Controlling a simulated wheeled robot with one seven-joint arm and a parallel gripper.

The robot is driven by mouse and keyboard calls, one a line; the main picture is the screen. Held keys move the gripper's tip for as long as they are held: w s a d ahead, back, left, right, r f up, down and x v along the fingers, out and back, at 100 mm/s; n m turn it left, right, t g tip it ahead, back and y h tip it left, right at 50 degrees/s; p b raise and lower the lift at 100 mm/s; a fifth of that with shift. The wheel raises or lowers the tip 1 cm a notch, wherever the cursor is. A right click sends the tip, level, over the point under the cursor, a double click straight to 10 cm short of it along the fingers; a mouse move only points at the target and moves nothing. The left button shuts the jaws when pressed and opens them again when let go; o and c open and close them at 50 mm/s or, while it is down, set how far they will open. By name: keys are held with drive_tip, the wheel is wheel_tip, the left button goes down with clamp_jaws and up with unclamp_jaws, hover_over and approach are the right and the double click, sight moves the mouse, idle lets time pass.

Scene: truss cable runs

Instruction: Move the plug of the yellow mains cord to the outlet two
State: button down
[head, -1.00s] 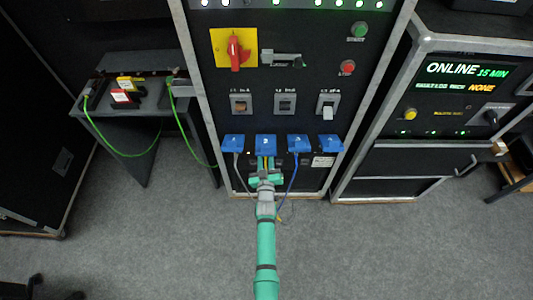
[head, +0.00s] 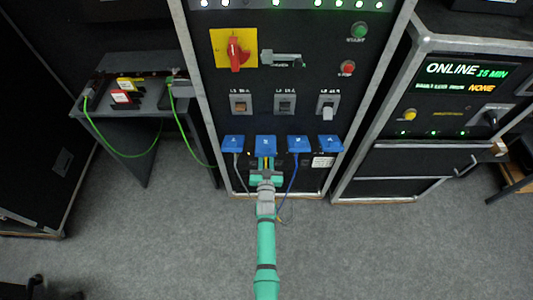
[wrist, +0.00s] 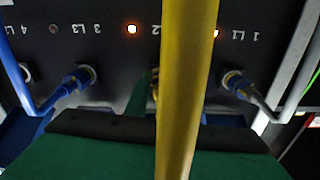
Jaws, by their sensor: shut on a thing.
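My gripper (head: 265,170) is at the front of the middle cabinet, under the second blue outlet cover (head: 265,142). It is shut on the plug of the yellow mains cord; the plug is mostly hidden by the jaws and cord. In the wrist view the yellow cord (wrist: 187,70) runs across the middle, close to the lens. Behind it is outlet two, marked 2 on the panel (wrist: 110,55). I cannot tell whether the plug is fully seated there. My green gripper body (wrist: 90,150) fills the bottom of that view.
A grey cord's plug (wrist: 238,84) sits in outlet one and a blue cord's plug (wrist: 80,78) in outlet three, on either side of my gripper. The blue covers stand in a row. A side table (head: 125,90) with green cords is at left. The floor in front is open.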

drive_tip(key=shift+w+r, duration=0.15)
drive_tip(key=shift+r, duration=0.05)
drive_tip(key=c, duration=1.4)
unclamp_jaws()
drive_tip(key=shift+c, duration=0.2)
drive_tip(key=shift+d+f, duration=0.1)
drive_tip(key=shift+d, duration=0.05)
drive_tip(key=shift+f, duration=0.1)
drive_tip(key=shift+s, duration=2.6)
drive_tip(key=shift+s, duration=0.1)
drive_tip(key=s+n, duration=0.1)
drive_tip(key=n, duration=0.2)
drive_tip(key=s+n, duration=0.1)
drive_tip(key=n, duration=0.3)
drive_tip(key=s+n, duration=0.1)
drive_tip(key=n, duration=0.3)
drive_tip(key=shift+s, duration=0.4)
